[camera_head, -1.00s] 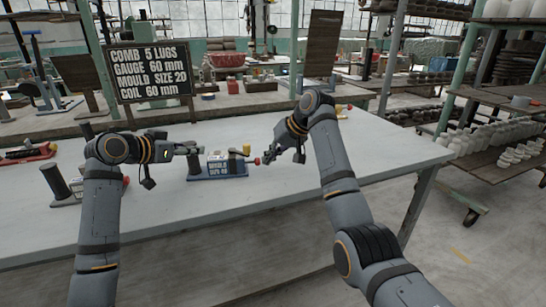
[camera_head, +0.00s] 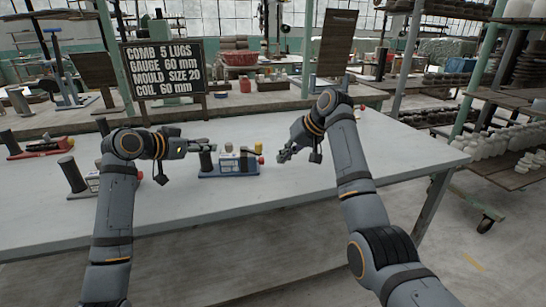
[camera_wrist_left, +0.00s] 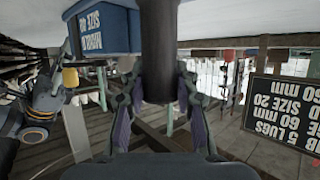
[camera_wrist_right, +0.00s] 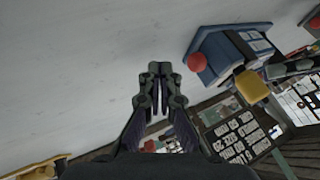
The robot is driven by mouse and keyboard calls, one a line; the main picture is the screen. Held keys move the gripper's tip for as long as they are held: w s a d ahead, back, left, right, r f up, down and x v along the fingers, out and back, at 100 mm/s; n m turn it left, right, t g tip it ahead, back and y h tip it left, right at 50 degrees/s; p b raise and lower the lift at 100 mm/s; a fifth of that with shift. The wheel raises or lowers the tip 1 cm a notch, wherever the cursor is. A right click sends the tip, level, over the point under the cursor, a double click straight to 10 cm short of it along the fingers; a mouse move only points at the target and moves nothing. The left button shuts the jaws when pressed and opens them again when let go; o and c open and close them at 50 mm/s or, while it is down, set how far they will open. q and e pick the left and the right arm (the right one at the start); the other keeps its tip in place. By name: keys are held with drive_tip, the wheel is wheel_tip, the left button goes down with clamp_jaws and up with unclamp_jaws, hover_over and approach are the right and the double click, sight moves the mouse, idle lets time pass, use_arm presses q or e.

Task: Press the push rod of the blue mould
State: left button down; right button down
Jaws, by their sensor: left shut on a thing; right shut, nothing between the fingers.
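The blue mould (camera_head: 228,172) lies on the table in the head view, with a red knob (camera_head: 261,160) at the right end of its push rod and a yellow part above. The knob sits close to the mould body; it also shows in the right wrist view (camera_wrist_right: 197,62). My left gripper (camera_head: 211,148) is shut on the dark post at the mould's left end; the post (camera_wrist_left: 159,45) stands between its fingers in the left wrist view. My right gripper (camera_head: 281,157) is shut and empty, to the right of the knob with a gap between them.
Another red tool (camera_head: 38,149) lies at the table's far left. A lettered sign (camera_head: 163,70) stands behind.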

drive_tip(key=v, duration=1)
use_arm(q)
drive_tip(key=c, duration=0.9)
unclamp_jaws()
drive_tip(key=shift+c, duration=0.2)
